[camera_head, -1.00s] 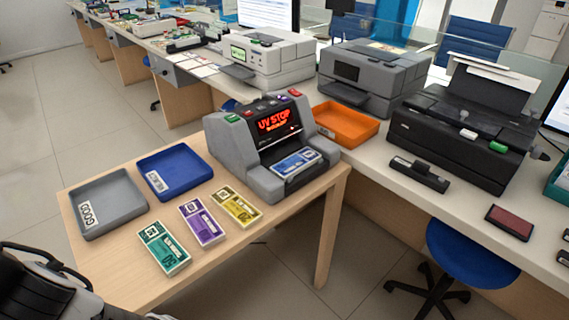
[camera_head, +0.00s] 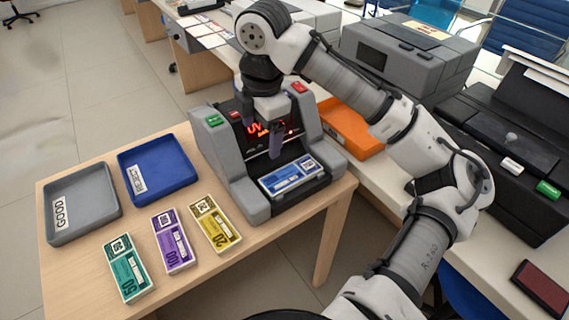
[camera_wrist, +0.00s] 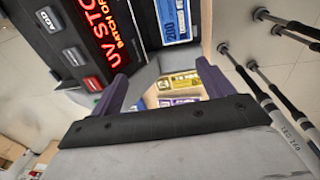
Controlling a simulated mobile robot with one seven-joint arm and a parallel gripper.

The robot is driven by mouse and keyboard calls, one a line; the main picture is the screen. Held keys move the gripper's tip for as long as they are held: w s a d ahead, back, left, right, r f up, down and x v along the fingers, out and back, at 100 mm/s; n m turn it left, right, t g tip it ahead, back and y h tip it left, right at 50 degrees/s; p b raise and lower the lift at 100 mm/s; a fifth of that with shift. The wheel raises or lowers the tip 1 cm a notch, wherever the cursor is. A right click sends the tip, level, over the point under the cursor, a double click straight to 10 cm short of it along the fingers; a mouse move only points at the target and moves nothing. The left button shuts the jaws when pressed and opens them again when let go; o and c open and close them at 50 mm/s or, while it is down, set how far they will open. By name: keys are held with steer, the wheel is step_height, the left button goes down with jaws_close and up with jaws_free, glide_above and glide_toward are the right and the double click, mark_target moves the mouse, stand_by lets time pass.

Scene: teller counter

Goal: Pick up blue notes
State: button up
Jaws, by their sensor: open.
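The blue notes (camera_head: 291,176) lie as a banded stack on the front tray of the grey counting machine (camera_head: 222,158). They also show at the top of the wrist view (camera_wrist: 172,20), apart from my fingers. My gripper (camera_head: 262,125) is in front of the machine's red lit display, above and behind the notes in the head view. Its two fingers are apart with nothing between them. In the wrist view my gripper (camera_wrist: 165,90) is open, with the machine's red display (camera_wrist: 92,30) at upper left.
Green (camera_head: 127,268), purple (camera_head: 173,240) and yellow (camera_head: 215,222) note stacks lie on the wooden table. A grey tray (camera_head: 84,238) marked GOOD and a blue tray (camera_head: 160,197) marked REJECT stand behind them. An orange tray (camera_head: 357,139) is right of the machine.

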steer(key=d, duration=0.4)
glide_above(279, 181)
steer(key=shift+g+h, duration=0.4)
step_height(279, 181, down, 8)
steer(key=shift+d+r, duration=0.15)
steer(key=shift+r, duration=0.1)
steer(key=shift+a+f+p, duration=0.2)
steer(key=shift+f+p, duration=0.15)
steer(key=shift+f, duration=2.75)
steer(key=c, duration=1.1)
steer(key=shift+r, duration=0.2)
